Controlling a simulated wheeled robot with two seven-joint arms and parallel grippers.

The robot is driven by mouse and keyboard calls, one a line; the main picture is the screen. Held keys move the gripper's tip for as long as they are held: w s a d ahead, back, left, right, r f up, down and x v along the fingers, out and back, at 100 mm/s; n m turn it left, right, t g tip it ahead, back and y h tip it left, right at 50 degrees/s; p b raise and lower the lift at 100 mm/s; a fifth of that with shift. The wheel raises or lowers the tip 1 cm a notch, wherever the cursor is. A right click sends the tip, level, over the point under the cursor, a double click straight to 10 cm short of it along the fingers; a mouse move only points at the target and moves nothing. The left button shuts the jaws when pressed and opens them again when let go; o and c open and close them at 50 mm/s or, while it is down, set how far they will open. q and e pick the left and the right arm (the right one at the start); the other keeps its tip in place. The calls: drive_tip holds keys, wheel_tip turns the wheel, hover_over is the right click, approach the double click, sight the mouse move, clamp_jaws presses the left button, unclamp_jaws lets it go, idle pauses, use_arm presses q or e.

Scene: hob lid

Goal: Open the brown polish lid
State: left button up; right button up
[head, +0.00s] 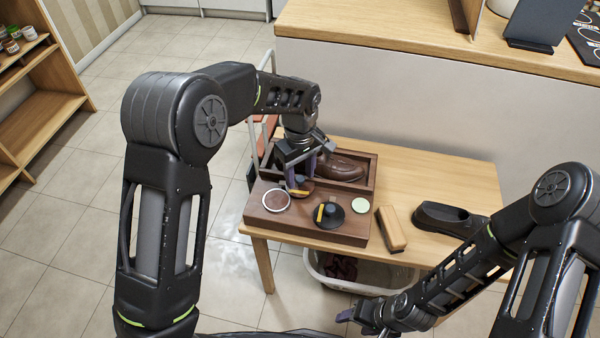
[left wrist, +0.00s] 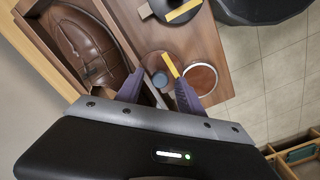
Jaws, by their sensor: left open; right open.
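The brown polish lid (head: 306,187) is a brown disc with a grey-blue knob and a yellow strip. It sits on the wooden box's front ledge, and in the left wrist view (left wrist: 152,58) its knob lies just ahead of the fingers. A white-rimmed round tin of brown polish (head: 276,201) lies beside it; it also shows in the left wrist view (left wrist: 201,79). My left gripper (head: 306,172) is open, its purple fingers (left wrist: 158,94) spread either side of the knob; contact cannot be told. My right gripper (head: 358,319) is open and empty, low at the front.
A brown shoe (head: 345,167) lies in the box behind. A brush (head: 391,229) and black shoe (head: 446,218) stand right. A white basket (head: 345,285) is below.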

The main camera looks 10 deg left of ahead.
sight(300, 177)
use_arm(q)
drive_tip(key=shift+r, duration=0.1)
wheel_tip(300, 177, up, 8)
drive_tip(key=shift+f+p, duration=0.15)
drive_tip(key=shift+p, duration=0.3)
idle(0.4)
